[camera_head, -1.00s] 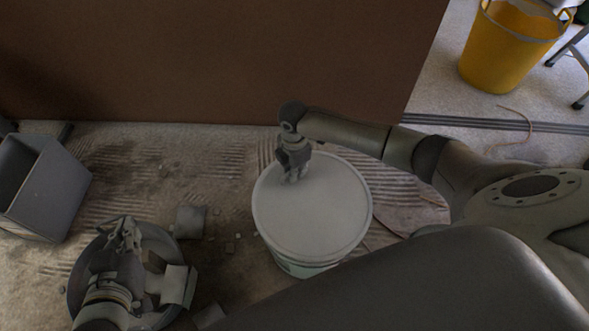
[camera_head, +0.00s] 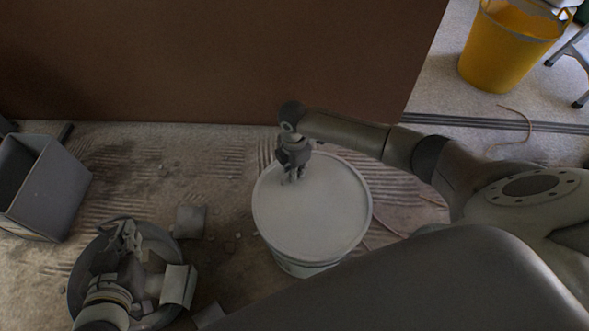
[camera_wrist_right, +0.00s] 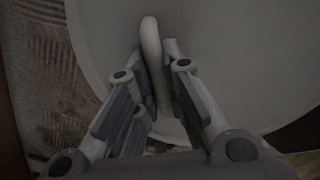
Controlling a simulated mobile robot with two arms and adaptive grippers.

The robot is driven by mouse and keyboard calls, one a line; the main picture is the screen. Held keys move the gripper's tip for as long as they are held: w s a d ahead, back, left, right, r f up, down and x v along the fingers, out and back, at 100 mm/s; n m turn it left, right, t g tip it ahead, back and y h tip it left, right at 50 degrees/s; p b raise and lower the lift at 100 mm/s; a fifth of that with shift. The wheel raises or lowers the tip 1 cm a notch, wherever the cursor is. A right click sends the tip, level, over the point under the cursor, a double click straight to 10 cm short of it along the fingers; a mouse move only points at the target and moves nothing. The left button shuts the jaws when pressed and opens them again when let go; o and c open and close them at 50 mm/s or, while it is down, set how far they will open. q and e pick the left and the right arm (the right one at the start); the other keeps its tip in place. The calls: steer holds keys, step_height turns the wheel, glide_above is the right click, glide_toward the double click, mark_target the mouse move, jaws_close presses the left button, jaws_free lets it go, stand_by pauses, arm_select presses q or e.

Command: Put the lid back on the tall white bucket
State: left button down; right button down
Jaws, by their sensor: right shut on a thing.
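The tall white bucket (camera_head: 305,268) stands on the dusty floor, in the middle of the head view. The round white lid (camera_head: 315,215) covers its top; from above I cannot tell whether it is pressed fully down. My right gripper (camera_head: 293,178) is at the lid's far left part. In the right wrist view, its fingers (camera_wrist_right: 155,95) are shut on a pale upright loop, the lid's handle (camera_wrist_right: 151,50). My left gripper (camera_head: 124,235) is over a dark round tub at the lower left, away from the bucket; its finger opening is unclear.
The dark round tub (camera_head: 78,275) is at the lower left. A grey bin (camera_head: 50,195) lies at the far left, and small square pieces (camera_head: 191,221) are scattered between. A brown panel (camera_head: 200,60) stands behind. A yellow bucket (camera_head: 500,55) is at the upper right.

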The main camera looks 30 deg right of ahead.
arm_select(q)
steer(key=shift+w+d+r, duration=0.15)
steer(key=shift+w+r, duration=0.05)
steer(key=shift+r, duration=0.1)
arm_select(e)
steer(key=shift+f, duration=0.45)
steer(key=c, duration=1.4)
jaws_free()
steer(key=shift+c, duration=0.2)
arm_select(q)
steer(key=shift+w+r, duration=0.1)
arm_select(e)
steer(key=shift+r, duration=0.1)
step_height(320, 180, up, 12)
